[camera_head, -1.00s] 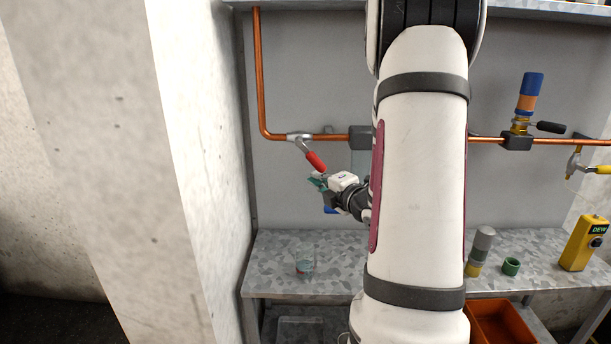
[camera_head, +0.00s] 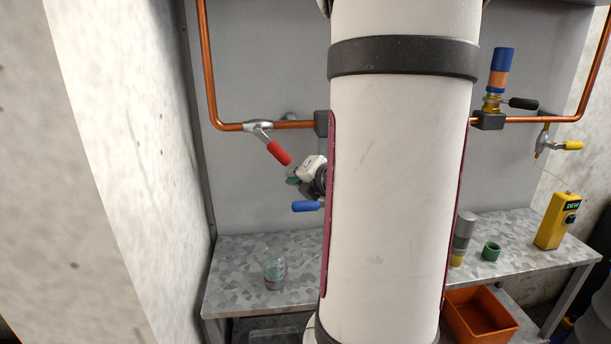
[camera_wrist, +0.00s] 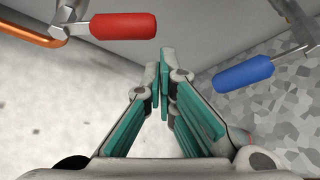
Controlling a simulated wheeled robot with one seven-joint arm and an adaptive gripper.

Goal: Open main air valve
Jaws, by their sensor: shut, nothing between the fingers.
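The valve with a red handle (camera_head: 279,153) sits on the copper pipe at the left of the head view. The handle slants down to the right from the valve body. In the wrist view the red handle (camera_wrist: 123,26) lies at the upper left, ahead of and apart from my fingers. My gripper (camera_head: 292,178) is just below and right of the handle's tip in the head view. In the wrist view my gripper (camera_wrist: 164,70) has its teal-padded fingers together at the tips with nothing between them. My arm hides the middle of the pipe.
A blue handle (camera_head: 306,206) hangs below my gripper and shows in the wrist view (camera_wrist: 243,74). A yellow-handled valve (camera_head: 566,146) is at the right. A glass jar (camera_head: 274,270), a green ring (camera_head: 491,251) and a yellow box (camera_head: 557,220) stand on the metal bench (camera_head: 235,265).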

